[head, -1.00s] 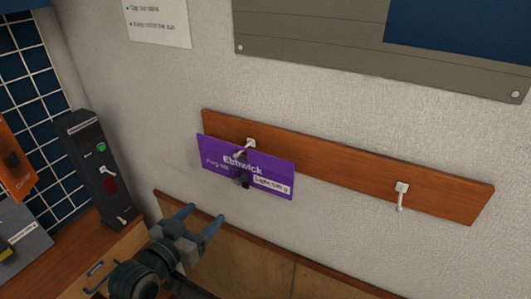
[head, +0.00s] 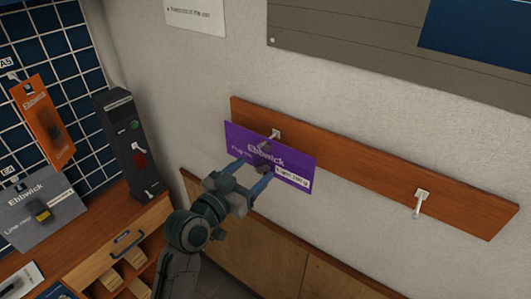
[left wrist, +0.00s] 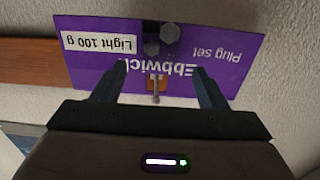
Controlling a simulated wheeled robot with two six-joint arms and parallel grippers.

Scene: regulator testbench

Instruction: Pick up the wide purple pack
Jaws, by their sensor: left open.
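The wide purple pack (head: 296,160) hangs on the left hook (head: 275,134) of a wooden wall rail in the head view. It carries the words Ebbwick, Plug set and a white label, with dark plugs at its middle. My left gripper (head: 251,174) is open in front of the pack's lower part, its two fingers pointing at the card. In the left wrist view the pack (left wrist: 220,50) shows upside down, and the fingers (left wrist: 158,88) overlap its edge in the picture. I cannot tell whether they touch it. My right gripper is not in view.
The rail (head: 370,178) has an empty right hook (head: 420,202). Wooden cubbies (head: 125,262) are below.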

